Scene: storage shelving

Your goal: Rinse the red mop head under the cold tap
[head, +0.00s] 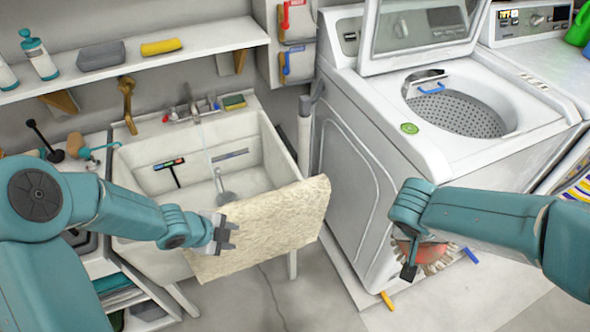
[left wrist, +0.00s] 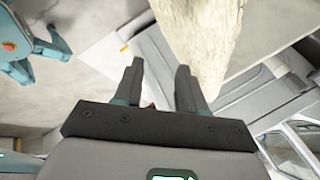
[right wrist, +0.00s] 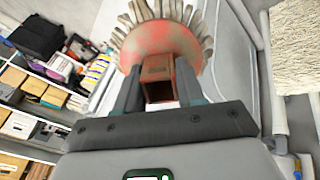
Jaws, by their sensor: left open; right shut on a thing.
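The red mop head (head: 432,252), a round red disc with a pale bristle fringe, hangs low in front of the washing machine. My right gripper (head: 410,262) is shut on its square red socket (right wrist: 157,72), seen in the right wrist view. The tap (head: 190,105) is on the wall behind the white sink (head: 130,180), with red and blue marked handles; a thin pale stream seems to fall from it. My left gripper (head: 222,235) is open and empty. It is in front of a beige shaggy mat (head: 275,225) over the sink's front; the mat also shows in the left wrist view (left wrist: 205,35).
A top-loading washer (head: 350,180) with its lid up stands right of the sink. A squeegee (head: 170,170) and a grey round-headed tool (head: 225,195) are in the sink. A shelf (head: 130,62) with bottles and sponges runs above. A blue strip (head: 470,255) lies on the floor.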

